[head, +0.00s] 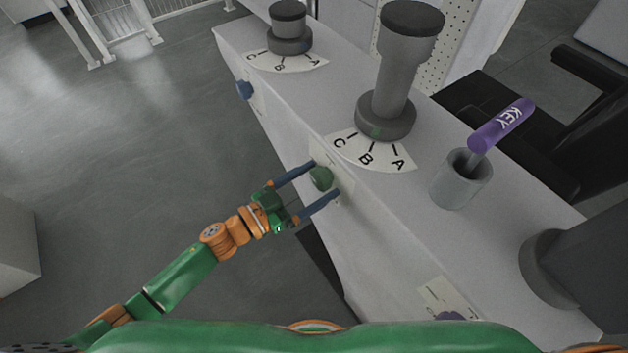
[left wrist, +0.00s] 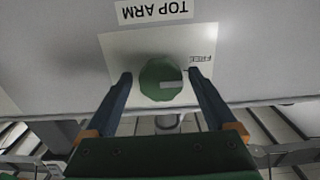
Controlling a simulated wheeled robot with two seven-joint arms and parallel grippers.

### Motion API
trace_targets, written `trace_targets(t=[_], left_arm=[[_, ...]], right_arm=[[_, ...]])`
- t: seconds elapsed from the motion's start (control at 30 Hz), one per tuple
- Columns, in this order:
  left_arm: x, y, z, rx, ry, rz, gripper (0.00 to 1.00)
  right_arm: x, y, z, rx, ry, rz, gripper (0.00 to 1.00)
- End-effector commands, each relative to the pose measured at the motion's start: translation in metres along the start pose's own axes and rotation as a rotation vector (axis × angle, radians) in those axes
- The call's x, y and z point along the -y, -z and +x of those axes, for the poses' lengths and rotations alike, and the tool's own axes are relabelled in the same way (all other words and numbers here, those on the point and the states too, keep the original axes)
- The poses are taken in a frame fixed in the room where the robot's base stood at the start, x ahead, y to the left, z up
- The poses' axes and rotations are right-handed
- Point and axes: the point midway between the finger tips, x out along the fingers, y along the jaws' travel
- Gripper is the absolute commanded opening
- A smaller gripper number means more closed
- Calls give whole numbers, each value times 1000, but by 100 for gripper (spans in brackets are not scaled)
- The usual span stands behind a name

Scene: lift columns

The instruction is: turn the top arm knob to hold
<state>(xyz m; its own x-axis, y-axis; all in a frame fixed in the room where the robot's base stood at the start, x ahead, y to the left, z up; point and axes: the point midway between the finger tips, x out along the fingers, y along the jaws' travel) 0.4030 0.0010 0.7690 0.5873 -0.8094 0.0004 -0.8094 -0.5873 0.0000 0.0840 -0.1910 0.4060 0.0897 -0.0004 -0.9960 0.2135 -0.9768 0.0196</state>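The green top arm knob (head: 320,178) is on the side face of the white console, inside a pale plate. In the left wrist view the round knob (left wrist: 160,80) has a light mark pointing right, near a small upside-down label (left wrist: 200,58) that seems to read FREE. An upside-down TOP ARM sign (left wrist: 152,11) sits by the plate. My left gripper (head: 325,178) is open, its two blue fingers on either side of the knob with small gaps, not visibly touching it. No hold label is readable. My right gripper is not in view.
The console top (head: 445,145) carries grey columns (head: 397,75) with A, B, C dials and a grey cup (head: 459,188) holding a purple KEY tag (head: 502,125). Open floor (head: 130,150) lies left.

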Motion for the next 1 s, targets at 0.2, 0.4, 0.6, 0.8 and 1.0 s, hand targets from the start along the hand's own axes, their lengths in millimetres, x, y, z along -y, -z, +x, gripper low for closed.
trace_targets(t=[0.2, 0.4, 0.6, 0.8, 1.0], left_arm=[[0, 0, 0, 0, 0, 0, 28], [0, 0, 0, 1, 0, 6, 12], [0, 0, 0, 1, 1, 64, 11], [1, -1, -1, 2, 1, 203, 11], [1, -1, -1, 2, 1, 390, 11]], right_arm=[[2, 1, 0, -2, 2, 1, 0], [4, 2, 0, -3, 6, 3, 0], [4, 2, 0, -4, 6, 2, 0], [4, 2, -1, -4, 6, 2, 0], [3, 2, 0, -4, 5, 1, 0]])
